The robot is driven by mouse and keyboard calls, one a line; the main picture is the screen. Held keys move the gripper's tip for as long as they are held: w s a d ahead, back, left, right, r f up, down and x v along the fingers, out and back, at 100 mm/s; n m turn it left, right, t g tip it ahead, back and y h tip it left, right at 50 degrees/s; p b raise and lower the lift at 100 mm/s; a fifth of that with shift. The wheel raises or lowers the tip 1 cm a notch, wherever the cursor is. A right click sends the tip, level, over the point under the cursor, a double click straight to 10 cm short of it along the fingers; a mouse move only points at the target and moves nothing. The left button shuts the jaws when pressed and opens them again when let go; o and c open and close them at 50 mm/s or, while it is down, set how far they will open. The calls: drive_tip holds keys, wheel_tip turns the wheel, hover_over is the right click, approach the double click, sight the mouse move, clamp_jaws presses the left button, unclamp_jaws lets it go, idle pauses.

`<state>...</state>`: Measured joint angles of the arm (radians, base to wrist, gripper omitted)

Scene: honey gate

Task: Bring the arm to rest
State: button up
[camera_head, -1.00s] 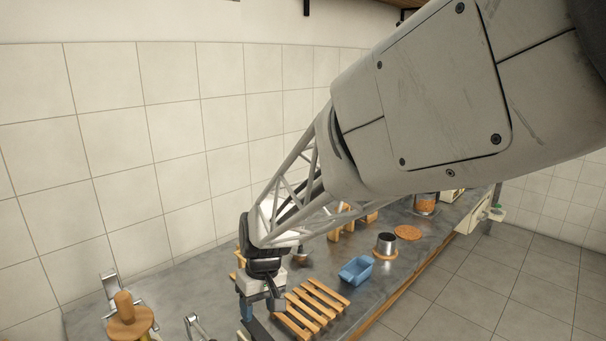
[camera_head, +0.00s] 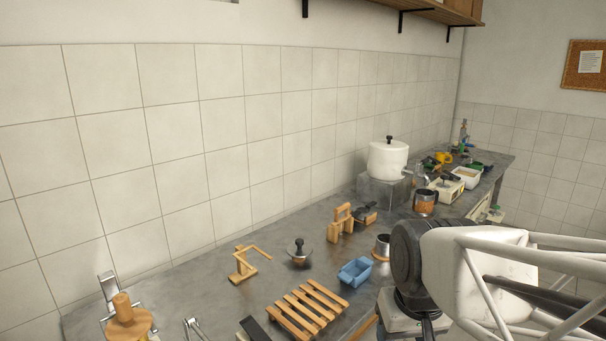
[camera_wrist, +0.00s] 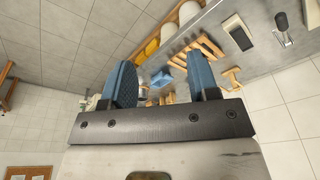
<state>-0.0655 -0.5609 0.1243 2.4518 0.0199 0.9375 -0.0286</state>
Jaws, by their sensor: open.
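My gripper (camera_wrist: 162,78) shows in the wrist view with its two blue-padded fingers well apart and nothing between them. In the head view my white lattice forearm and dark wrist stand at the lower right, beside the counter's front edge; the fingers are out of that picture. The grey counter (camera_head: 215,290) runs from lower left to back right. In the wrist view the counter and its objects lie beyond the fingers, apart from them.
A wooden slatted rack (camera_head: 307,308), blue tub (camera_head: 355,272), metal cup (camera_head: 381,262) and wooden stand (camera_head: 243,265) stand on the counter. A white pot (camera_head: 387,160) is farther back. A wall shelf (camera_head: 420,16) hangs above. Tiled floor lies before the counter.

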drive_tip(key=shift+m, duration=0.6)
drive_tip(key=s+d, duration=0.2)
drive_tip(key=s, duration=0.1)
drive_tip(key=s+d, duration=0.1)
drive_tip(key=shift+s, duration=0.15)
